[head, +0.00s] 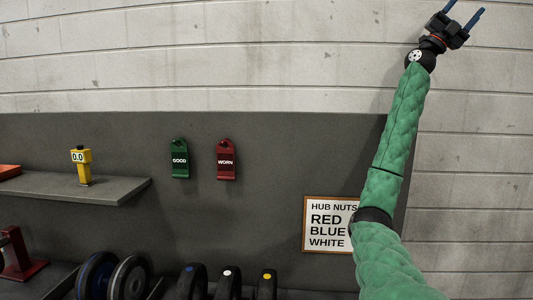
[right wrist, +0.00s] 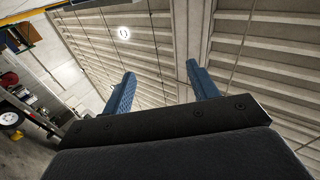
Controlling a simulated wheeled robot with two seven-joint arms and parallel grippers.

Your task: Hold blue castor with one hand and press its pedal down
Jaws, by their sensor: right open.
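A dark castor with a blue top (head: 193,284) stands at the bottom edge of the head view, cut off below. Its pedal cannot be made out. Beside it stand a white-topped castor (head: 228,285) and a yellow-topped castor (head: 266,286). My right gripper (head: 465,10) is raised high at the upper right, in front of the pale wall and far from the castors. It is open and empty. In the right wrist view its two blue fingers (right wrist: 160,72) stand apart, pointing up to the ceiling. My left gripper is not in view.
A grey shelf (head: 118,188) at left holds a yellow gauge (head: 82,166). Green GOOD (head: 179,172) and red WORN (head: 226,174) tags hang on the dark panel. A hub-nut sign (head: 325,245) is behind my right arm. Two wheels (head: 97,277) stand at lower left, near a red stand (head: 20,260).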

